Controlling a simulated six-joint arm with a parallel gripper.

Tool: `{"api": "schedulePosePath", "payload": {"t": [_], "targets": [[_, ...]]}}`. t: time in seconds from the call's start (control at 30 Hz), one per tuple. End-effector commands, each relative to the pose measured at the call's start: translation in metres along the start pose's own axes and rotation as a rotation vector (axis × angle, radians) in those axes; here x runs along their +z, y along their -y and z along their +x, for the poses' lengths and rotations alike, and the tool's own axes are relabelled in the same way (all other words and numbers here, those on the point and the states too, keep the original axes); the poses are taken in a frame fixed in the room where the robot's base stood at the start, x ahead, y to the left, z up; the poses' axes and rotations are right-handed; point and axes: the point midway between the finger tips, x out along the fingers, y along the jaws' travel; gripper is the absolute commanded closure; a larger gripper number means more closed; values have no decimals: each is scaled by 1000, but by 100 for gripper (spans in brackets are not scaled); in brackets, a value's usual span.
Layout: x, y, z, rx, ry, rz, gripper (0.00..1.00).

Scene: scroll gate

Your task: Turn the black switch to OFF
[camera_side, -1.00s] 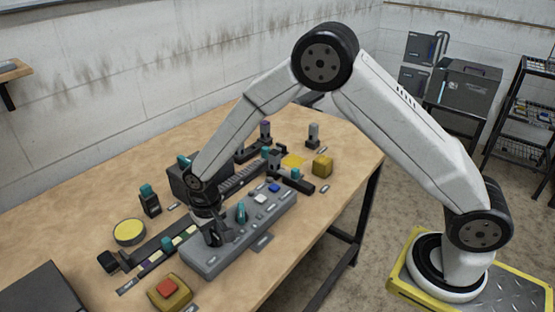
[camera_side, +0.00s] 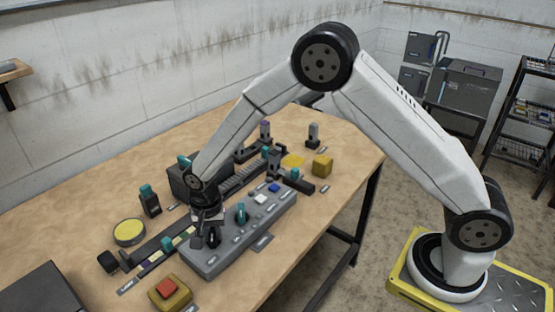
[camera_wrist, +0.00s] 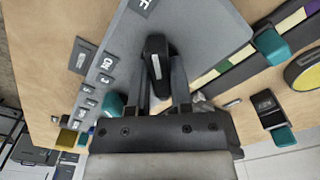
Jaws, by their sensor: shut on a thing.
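The black switch (camera_side: 213,237) is a black knob on the near left end of the grey control panel (camera_side: 205,262). In the wrist view the black switch (camera_wrist: 156,48) has a pale line on its face and lies between my two fingers. My gripper (camera_side: 206,225) is at the switch from above and behind, shut on it; the wrist view shows my gripper (camera_wrist: 160,80) with one finger on each side. An ON label (camera_wrist: 108,63) is left of the switch. A second label (camera_wrist: 143,4) is cut off at the top edge.
A teal switch (camera_side: 241,213) and white and blue buttons stand further along the panel. A red button on a yellow box (camera_side: 170,291) is in front. A yellow disc (camera_side: 129,232) and a teal-topped block (camera_side: 150,200) are left.

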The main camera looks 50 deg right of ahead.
Motion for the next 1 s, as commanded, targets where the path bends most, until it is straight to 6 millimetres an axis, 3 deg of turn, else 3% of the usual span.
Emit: {"api": "schedulePosePath", "payload": {"t": [0.37,0.4,0.47,0.5,1.0], "targets": [[1,0,-1,0,1,8,100],[1,0,-1,0,1,8,61],[0,0,-1,0,1,8,42],[0,0,0,0,1,7,38],[0,0,-8,-1,0,5,38]]}}
